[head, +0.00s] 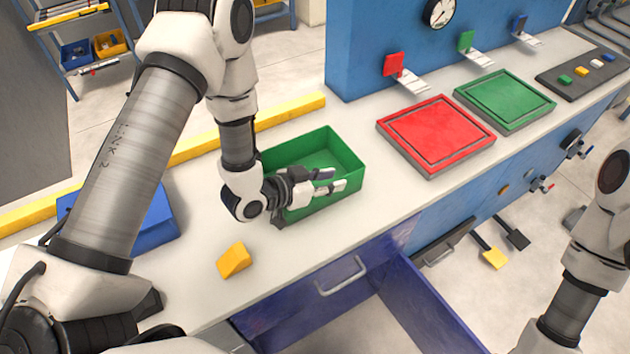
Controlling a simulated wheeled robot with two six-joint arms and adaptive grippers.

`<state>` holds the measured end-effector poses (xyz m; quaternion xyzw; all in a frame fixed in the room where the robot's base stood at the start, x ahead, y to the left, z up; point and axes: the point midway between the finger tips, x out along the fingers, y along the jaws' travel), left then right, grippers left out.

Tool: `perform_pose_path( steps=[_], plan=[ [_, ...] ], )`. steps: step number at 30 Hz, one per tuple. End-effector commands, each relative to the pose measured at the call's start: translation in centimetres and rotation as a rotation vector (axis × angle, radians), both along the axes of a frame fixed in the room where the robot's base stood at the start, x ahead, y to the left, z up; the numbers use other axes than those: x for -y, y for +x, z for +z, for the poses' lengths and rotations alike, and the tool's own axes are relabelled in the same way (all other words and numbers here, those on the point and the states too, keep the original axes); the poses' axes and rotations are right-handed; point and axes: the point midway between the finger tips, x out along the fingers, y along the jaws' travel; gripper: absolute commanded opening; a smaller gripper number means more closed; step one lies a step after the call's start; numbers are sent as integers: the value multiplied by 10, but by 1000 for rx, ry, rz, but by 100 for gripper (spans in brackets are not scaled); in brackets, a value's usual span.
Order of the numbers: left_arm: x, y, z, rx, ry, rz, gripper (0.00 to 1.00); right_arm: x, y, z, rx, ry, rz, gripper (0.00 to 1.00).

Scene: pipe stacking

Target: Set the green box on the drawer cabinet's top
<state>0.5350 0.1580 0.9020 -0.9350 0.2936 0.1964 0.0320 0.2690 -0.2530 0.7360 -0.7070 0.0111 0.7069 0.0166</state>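The green box (345,150) is an open-topped bin standing on the white top (390,205) over the blue drawers. It looks empty, but my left arm hides its left side. My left gripper (340,179) is at the box's near rim, pointing right. Its two fingers are apart, with green showing between them. Whether they touch the wall is unclear. Below the top, a blue drawer (425,305) stands pulled out. My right arm shows at the right edge; its gripper is out of view.
A yellow wedge (234,260) lies in front of the box. A blue bin (155,225) stands behind my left arm. A red tray (435,133) and a green tray (503,98) lie to the right. A yellow bar (290,112) runs along the back edge.

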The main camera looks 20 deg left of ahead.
Motion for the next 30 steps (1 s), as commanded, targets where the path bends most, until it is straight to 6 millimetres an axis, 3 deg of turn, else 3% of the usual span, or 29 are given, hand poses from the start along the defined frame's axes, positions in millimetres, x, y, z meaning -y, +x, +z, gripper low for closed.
perform_pose_path(
  steps=[6,13,15,30],
  plan=[
    [-27,-36,16,-2,-9,8,31,0,0,-13,-1,0,0,40],
    [-50,-70,36,0,-8,6,31,0,0,-15,-1,0,0,40],
    [-56,-78,46,-4,-7,5,31,0,-1,3,-1,0,0,40],
    [-61,-86,44,-1,-2,0,31,0,0,6,-1,0,0,40]
  ],
)
